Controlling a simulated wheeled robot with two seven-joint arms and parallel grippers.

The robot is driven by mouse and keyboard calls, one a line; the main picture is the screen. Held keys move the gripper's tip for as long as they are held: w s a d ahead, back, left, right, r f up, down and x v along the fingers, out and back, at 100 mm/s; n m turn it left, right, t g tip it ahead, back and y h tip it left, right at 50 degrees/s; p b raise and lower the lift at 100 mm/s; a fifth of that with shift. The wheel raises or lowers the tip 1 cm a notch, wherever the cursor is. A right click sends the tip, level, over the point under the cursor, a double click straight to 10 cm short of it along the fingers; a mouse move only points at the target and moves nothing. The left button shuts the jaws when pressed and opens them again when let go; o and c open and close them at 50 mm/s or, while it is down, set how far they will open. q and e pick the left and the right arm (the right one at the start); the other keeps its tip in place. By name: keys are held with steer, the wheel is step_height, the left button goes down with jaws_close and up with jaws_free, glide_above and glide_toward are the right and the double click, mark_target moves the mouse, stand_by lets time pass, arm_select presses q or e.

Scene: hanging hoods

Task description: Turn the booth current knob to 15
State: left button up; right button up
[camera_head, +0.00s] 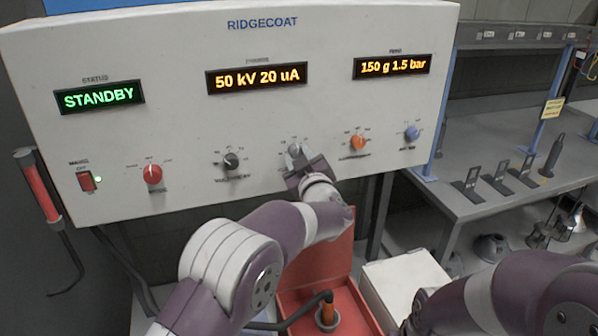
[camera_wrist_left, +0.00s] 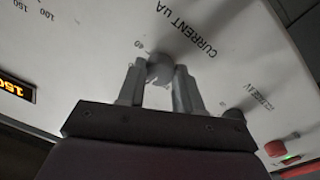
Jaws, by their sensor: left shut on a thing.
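The grey current knob (camera_head: 294,149) is on the control panel, right of the dark voltage knob (camera_head: 231,161). My left gripper (camera_head: 305,168) reaches up to it and covers its lower part in the head view. In the left wrist view the knob (camera_wrist_left: 160,68) sits between the two fingertips (camera_wrist_left: 158,80), beside the "CURRENT uA" label, and the fingers are closed on it. The charge display (camera_head: 257,78) reads "50 kV 20 uA". The knob's pointer is too small to read. My right gripper is out of view; only part of my right arm shows at lower right.
The panel also carries a red knob (camera_head: 152,174), an orange knob (camera_head: 358,142), a blue knob (camera_head: 412,133) and a red mains switch (camera_head: 86,181). The status display (camera_head: 99,97) reads "STANDBY". A grey bench (camera_head: 455,205) stands at right.

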arm_select(q)
steer(key=n+b, duration=0.4)
steer(key=n, duration=0.1)
steer(key=n+b, duration=0.5)
steer(key=n, duration=0.1)
steer(key=shift+d+f+n+y, duration=0.2)
steer(key=shift+n+y, duration=0.1)
steer(key=shift+y, duration=0.1)
stand_by(0.3)
steer(key=o, duration=1)
steer(key=shift+r, duration=0.15)
steer(key=shift+o, duration=0.2)
steer(key=shift+s+b, duration=0.1)
steer(key=shift+b, duration=0.2)
steer(key=b+v, duration=0.2)
steer(key=v, duration=1)
steer(key=shift+s+b, duration=0.25)
steer(key=shift+b, duration=0.15)
